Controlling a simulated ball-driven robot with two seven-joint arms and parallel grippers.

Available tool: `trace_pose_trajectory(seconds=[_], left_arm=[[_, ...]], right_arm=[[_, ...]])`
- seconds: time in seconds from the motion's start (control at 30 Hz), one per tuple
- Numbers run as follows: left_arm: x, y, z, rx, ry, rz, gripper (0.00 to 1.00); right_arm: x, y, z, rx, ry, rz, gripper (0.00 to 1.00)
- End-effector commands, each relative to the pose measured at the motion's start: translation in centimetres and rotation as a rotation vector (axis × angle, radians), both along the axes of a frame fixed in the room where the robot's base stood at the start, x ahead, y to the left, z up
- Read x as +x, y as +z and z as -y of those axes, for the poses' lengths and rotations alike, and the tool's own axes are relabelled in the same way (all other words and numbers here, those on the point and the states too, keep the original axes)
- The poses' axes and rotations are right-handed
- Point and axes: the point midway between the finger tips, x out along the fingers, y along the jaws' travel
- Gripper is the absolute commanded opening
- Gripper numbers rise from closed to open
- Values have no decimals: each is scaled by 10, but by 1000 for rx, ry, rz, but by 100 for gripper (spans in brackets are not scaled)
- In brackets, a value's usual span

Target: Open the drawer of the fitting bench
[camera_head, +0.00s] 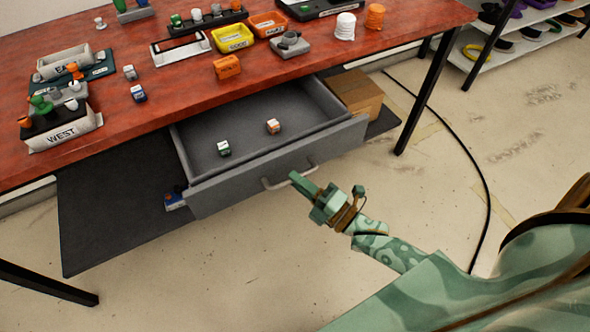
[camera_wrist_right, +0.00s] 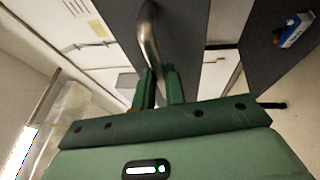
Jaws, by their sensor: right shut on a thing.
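The fitting bench (camera_head: 150,122) has a red-brown top, and its grey drawer (camera_head: 245,175) stands pulled out below the front edge. Inside the drawer lie a small green-and-white block (camera_head: 224,148) and a small orange-and-white block (camera_head: 273,126). A metal bar handle (camera_head: 275,184) is on the drawer front. My right gripper (camera_head: 297,178) is at the handle's right part, shut on it. In the right wrist view the green fingers (camera_wrist_right: 160,85) close around the lower end of the curved handle (camera_wrist_right: 149,35). My left gripper is not in view.
A dark lower shelf (camera_head: 110,210) holds a cardboard box (camera_head: 355,92) and a blue item (camera_head: 174,200). Trays, holders and small parts cover the bench top. A black cable (camera_head: 478,175) lies on the floor, and a shelf rack (camera_head: 490,60) stands at right.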

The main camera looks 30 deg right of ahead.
Motion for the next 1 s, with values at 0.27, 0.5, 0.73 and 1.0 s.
trace_pose_trajectory(seconds=[0.27, 0.5, 0.73, 1.0], left_arm=[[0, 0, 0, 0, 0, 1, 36], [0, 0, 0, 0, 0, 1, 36], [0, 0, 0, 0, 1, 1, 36], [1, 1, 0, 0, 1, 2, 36]], right_arm=[[-3, -2, 0, -2, 0, -4, 0], [-2, -2, 0, -2, 0, -4, 34], [-2, -1, 0, -1, 0, -2, 34], [-5, -1, 1, -1, 0, -2, 34]])
